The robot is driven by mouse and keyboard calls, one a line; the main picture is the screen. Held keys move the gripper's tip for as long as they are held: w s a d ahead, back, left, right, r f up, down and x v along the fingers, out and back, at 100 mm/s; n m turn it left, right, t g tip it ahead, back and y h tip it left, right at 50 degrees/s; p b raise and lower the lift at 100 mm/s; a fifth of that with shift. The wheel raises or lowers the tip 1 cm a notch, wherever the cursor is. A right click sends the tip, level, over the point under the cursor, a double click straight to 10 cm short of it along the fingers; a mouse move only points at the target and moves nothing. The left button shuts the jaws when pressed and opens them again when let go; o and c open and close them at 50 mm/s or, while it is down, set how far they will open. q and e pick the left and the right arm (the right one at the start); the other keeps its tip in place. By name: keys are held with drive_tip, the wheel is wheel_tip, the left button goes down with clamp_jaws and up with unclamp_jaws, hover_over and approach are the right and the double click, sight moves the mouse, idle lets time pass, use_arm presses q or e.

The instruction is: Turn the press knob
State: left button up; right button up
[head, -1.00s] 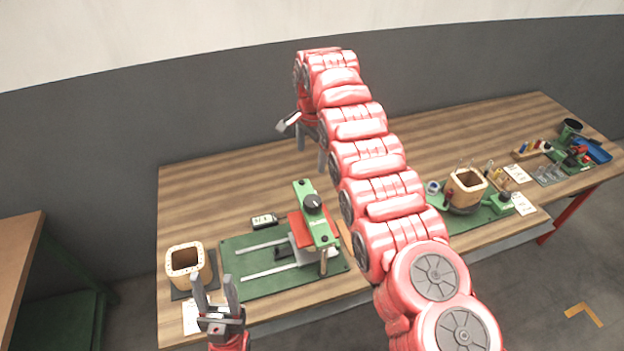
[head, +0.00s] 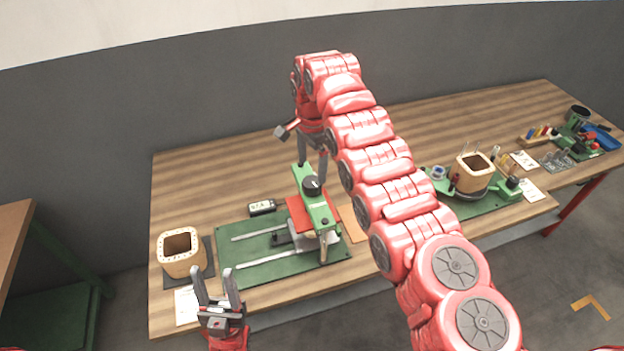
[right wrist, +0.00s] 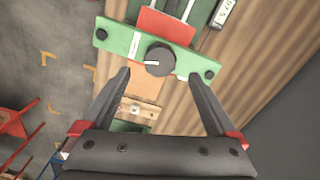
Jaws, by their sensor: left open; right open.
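The press (head: 318,218) has a green top bar with a black round knob (head: 312,185) on it, and stands on a green base plate (head: 262,262). In the right wrist view the knob (right wrist: 159,60) has a white pointer mark and sits just beyond my open fingertips, roughly between them. My right gripper (head: 312,168) hangs fingers down over the far side of the press in the head view, open and empty; it also shows in the right wrist view (right wrist: 158,78). My left gripper (head: 216,278) is open and empty, fingers up, near the table's front edge.
A wooden coil former (head: 180,254) stands left of the press. A small black meter (head: 262,207) lies behind the base plate. Another green fixture with a coil former (head: 472,176) stands to the right, beyond my right arm. The back left of the wooden table (head: 215,165) is clear.

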sight(312, 181)
wheel_tip(312, 181, down, 4)
drive_tip(key=shift+f+p, duration=0.2)
drive_tip(key=shift+p, duration=0.65)
drive_tip(key=shift+f, duration=0.75)
drive_tip(key=c, duration=1.4)
